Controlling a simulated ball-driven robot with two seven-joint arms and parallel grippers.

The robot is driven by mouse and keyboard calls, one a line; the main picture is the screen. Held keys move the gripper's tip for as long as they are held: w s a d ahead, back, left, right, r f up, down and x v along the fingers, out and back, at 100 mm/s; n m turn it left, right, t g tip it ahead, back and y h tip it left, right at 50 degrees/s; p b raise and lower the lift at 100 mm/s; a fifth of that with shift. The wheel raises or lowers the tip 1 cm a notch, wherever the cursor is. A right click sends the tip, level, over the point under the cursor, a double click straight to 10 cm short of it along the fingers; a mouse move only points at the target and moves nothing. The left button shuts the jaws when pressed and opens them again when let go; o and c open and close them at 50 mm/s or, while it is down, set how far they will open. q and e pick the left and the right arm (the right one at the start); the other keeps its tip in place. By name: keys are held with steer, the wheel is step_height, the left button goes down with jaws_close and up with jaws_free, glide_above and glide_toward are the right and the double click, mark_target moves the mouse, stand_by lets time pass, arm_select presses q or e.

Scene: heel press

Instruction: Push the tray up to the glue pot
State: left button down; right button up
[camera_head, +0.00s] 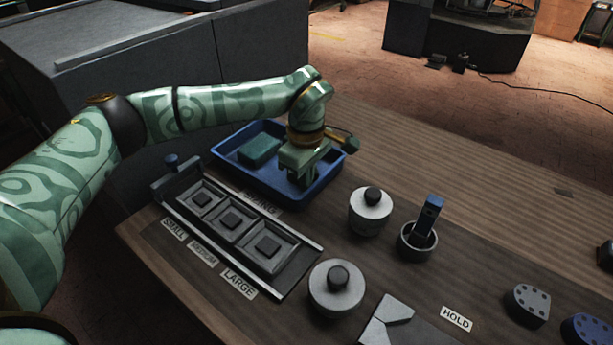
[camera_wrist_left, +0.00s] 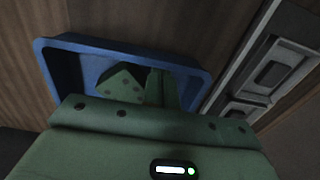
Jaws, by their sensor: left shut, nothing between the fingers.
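The tray (camera_head: 232,172) is blue, shallow and rectangular, and lies on the wooden bench with a green block (camera_head: 260,149) in its left part. The tray also shows in the left wrist view (camera_wrist_left: 50,72). My left gripper (camera_head: 303,178) points down over the right part of the tray, shut and empty, its fingertips inside the rim. I cannot tell if they touch the tray's wall or floor. A dark round cup with a blue-handled tool in it (camera_head: 417,240), which may be the glue pot, stands right of the tray, apart from it. My right gripper is not in view.
A pale lidded pot (camera_head: 370,212) stands between the tray and the cup; another (camera_head: 337,288) stands nearer the front. A rack with square recesses (camera_head: 232,222) lies in front of the tray. Bare bench (camera_head: 450,190) extends behind the pots.

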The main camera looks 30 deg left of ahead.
arm_select(q)
steer(key=shift+d+r+p, duration=0.2)
steer(key=shift+d+p, duration=0.1)
steer(key=d+p, duration=0.1)
steer(key=d, duration=0.1)
steer(key=d+p, duration=0.1)
steer(key=d, duration=0.2)
steer(key=s+d+p, duration=0.1)
steer(key=d+p, duration=0.1)
steer(key=shift+s+d, duration=0.1)
steer(key=shift+d, duration=0.2)
steer(key=shift+f, duration=0.2)
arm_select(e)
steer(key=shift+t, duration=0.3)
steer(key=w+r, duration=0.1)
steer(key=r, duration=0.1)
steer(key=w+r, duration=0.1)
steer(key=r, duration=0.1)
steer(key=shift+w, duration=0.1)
arm_select(q)
steer(key=shift+d, duration=0.1)
